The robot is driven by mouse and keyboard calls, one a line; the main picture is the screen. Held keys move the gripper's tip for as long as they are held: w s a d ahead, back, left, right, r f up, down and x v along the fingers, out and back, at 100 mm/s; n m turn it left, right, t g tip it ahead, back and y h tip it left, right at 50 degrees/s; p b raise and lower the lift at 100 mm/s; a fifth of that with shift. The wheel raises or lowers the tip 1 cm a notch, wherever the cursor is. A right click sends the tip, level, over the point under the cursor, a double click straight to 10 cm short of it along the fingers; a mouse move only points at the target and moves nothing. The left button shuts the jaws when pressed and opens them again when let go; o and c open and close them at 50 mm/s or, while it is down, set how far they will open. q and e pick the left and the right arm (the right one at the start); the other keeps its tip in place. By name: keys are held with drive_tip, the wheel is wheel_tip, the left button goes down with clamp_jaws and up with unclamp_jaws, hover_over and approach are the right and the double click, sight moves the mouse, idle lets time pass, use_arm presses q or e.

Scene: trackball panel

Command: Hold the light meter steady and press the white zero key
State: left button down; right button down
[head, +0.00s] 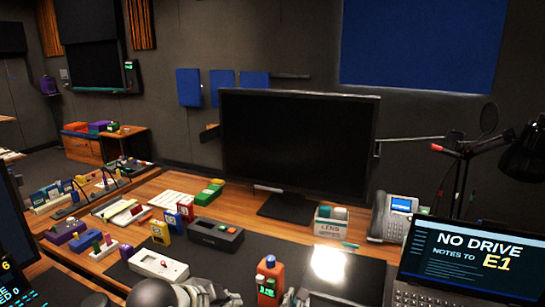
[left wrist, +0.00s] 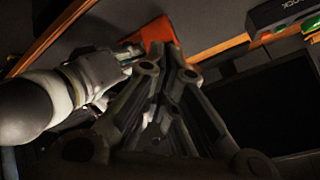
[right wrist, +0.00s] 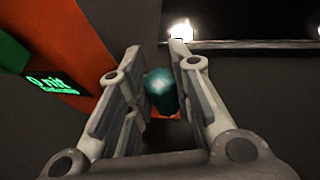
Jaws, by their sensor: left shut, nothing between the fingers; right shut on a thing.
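The orange light meter (head: 270,273) stands near the front of the desk in the head view, with a blue knob on top and a small green display. In the right wrist view, its body (right wrist: 93,91) shows at the left with "0 nit" lit. My right gripper (right wrist: 160,75) is shut on the meter, with its teal dome between the fingers. My left gripper (left wrist: 165,65) is shut and empty, its fingers in front of the orange meter (left wrist: 158,33) in the left wrist view. I cannot make out the white zero key.
A glowing panel (head: 328,265) lies just right of the meter. A white device (head: 158,266) and a dark case (head: 215,235) stand to the left. A monitor (head: 298,140) is behind; a laptop (head: 470,260) is at the right. Some dark mat between is clear.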

use_arm(q)
drive_tip(key=shift+w+r+v, duration=0.15)
drive_tip(key=shift+v, duration=0.75)
drive_tip(key=shift+w+r+v, duration=0.1)
drive_tip(key=shift+r+v, duration=0.05)
drive_tip(key=shift+v, duration=0.8)
drive_tip(key=shift+w+r+v, duration=0.1)
drive_tip(key=shift+w+v, duration=0.05)
drive_tip(key=shift+v, duration=0.75)
